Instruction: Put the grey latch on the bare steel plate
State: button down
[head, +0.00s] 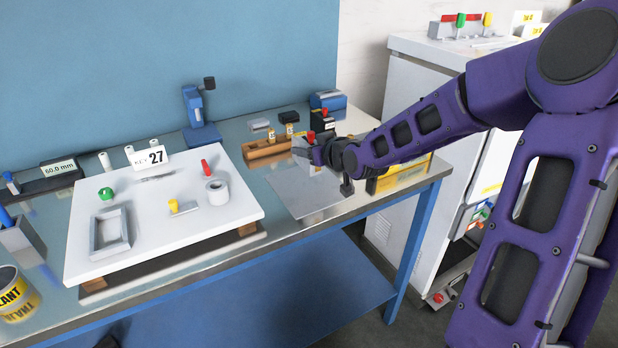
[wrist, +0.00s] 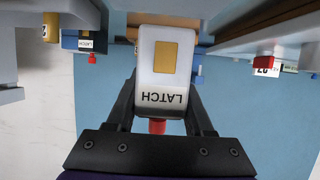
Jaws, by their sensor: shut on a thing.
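My gripper (wrist: 160,100) is shut on the grey latch (wrist: 166,60), a pale block with a yellow square and an upside-down LATCH label in the wrist view. A red part shows at its near end between the fingers. In the head view my gripper (head: 318,154) is above the far part of the bare steel plate (head: 303,200), a flat grey sheet on the bench right of the white board. The latch (head: 300,147) is partly hidden there, and its exact height over the plate is hard to tell.
A wooden rack (head: 264,150) with small yellow-labelled pieces stands just behind the plate. A yellow box (head: 405,175) is on its right. The white board (head: 160,235), left, holds a grey tray (head: 110,232), a white ring and small coloured parts.

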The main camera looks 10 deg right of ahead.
aim_at(318, 170)
jog(key=shift+f+b, duration=0.65)
jog(key=shift+f, duration=2.25)
jog(key=shift+f, duration=0.2)
jog(key=shift+c, duration=1.4)
grip_release()
jog(key=shift+r, duration=0.3)
jog(key=p+v, duration=0.3)
jog(key=v, duration=0.7)
jog(key=shift+s+d+r+p, duration=0.1)
jog(key=shift+s+r+p, duration=0.05)
jog(key=shift+s+p, duration=0.15)
jog(key=shift+s+d+r, duration=0.15)
jog(key=shift+s, duration=0.5)
